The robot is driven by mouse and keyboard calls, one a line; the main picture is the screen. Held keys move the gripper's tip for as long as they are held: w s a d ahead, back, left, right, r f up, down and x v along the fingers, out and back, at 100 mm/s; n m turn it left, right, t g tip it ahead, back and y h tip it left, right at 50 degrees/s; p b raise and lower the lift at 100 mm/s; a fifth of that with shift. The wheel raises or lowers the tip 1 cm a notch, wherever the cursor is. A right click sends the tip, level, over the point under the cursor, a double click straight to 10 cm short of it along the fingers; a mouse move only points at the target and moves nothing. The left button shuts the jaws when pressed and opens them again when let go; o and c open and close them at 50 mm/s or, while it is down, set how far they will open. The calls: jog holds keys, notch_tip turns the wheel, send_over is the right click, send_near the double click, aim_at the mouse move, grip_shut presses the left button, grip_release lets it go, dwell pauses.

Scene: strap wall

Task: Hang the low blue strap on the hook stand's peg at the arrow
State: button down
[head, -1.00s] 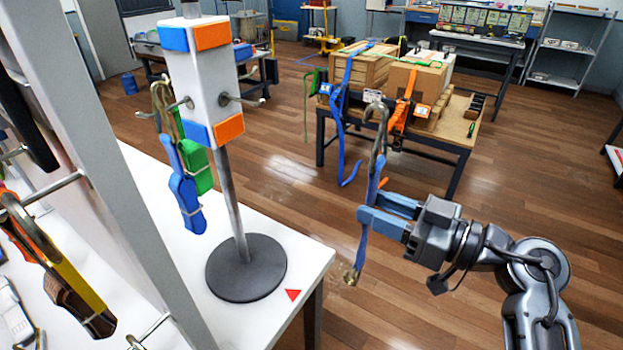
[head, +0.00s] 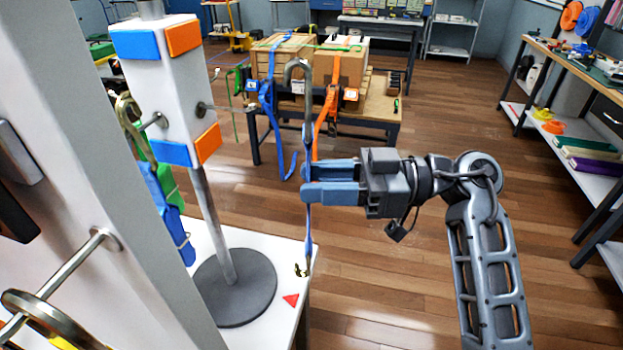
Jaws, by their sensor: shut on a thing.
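My gripper (head: 305,183) is shut on a blue strap (head: 309,222), which hangs upright with a metal hook (head: 298,72) above the fingers and a metal end (head: 301,270) below. The hook stand (head: 165,85) is a white block with blue and orange patches on a grey post. Its right peg (head: 222,108) looks bare and points toward my gripper, with a gap between. Its near left peg (head: 150,124) carries a green strap (head: 168,188) and another blue strap (head: 178,220). The red arrow (head: 290,300) lies beside the stand's round dark base (head: 235,287).
A grey upright panel (head: 110,190) with a long peg (head: 70,265) fills the near left. The white table (head: 262,333) ends just right of the arrow. A bench with strapped boxes (head: 340,65) stands behind.

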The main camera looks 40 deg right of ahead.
jog(key=w+a+f, duration=0.2)
jog(key=w+a, duration=0.3)
jog(key=w, duration=0.2)
jog(key=shift+w+a, duration=0.35)
dwell(1.0)
dwell(0.6)
jog(key=c, duration=0.6)
grip_release()
jog(key=shift+d, duration=0.1)
